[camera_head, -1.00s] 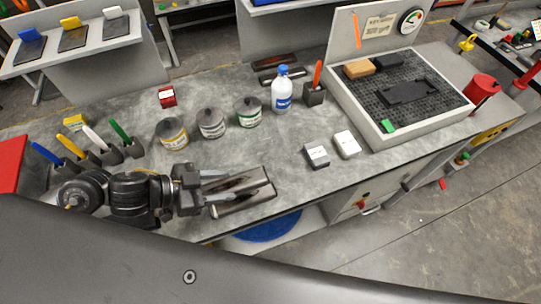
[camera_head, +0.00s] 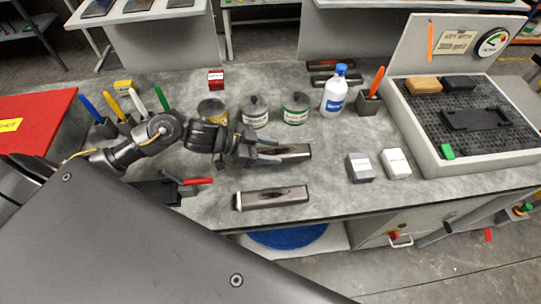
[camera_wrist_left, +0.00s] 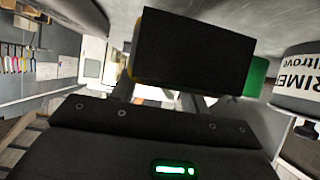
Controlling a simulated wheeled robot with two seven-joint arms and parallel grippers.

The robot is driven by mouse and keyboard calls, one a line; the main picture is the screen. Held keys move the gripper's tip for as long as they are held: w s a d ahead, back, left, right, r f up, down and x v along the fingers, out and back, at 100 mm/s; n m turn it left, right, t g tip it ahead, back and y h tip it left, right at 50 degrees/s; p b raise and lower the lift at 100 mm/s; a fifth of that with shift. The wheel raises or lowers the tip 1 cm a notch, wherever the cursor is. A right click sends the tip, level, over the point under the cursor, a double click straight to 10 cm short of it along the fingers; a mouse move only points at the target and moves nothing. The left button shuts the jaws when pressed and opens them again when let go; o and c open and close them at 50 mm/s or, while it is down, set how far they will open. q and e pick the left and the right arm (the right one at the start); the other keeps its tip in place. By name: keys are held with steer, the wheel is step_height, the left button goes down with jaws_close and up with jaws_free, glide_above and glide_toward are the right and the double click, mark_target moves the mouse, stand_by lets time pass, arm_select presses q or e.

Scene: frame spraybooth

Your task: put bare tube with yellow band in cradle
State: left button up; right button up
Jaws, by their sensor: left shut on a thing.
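My left gripper (camera_head: 268,152) is shut on a bare grey-brown tube (camera_head: 294,151), held over the middle of the bench. In the left wrist view the held tube (camera_wrist_left: 195,48) shows as a large dark rectangle, with a little yellow at its left edge; its band is mostly hidden. A second bare tube (camera_head: 275,197) with a pale band at its left end lies near the bench's front edge. The black cradle (camera_head: 475,118) sits empty on the perforated tray at the right, well away from the gripper. My right gripper is not in view.
Paint cans (camera_head: 254,112), a white bottle (camera_head: 334,92) and a pen holder (camera_head: 368,104) stand behind the gripper. Grey (camera_head: 360,167) and white (camera_head: 396,163) blocks lie before the raised tray rim (camera_head: 430,163). A tan block (camera_head: 423,85) lies on the tray.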

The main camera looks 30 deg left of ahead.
arm_select(q)
steer(key=shift+w+f+p, duration=0.15)
steer(key=shift+f+p, duration=0.05)
steer(key=shift+f, duration=0.75)
steer(key=shift+w+f+p, duration=0.15)
steer(key=shift+f+p, duration=0.05)
steer(key=shift+f, duration=0.75)
steer(key=shift+f, duration=0.15)
steer(key=o, duration=1.1)
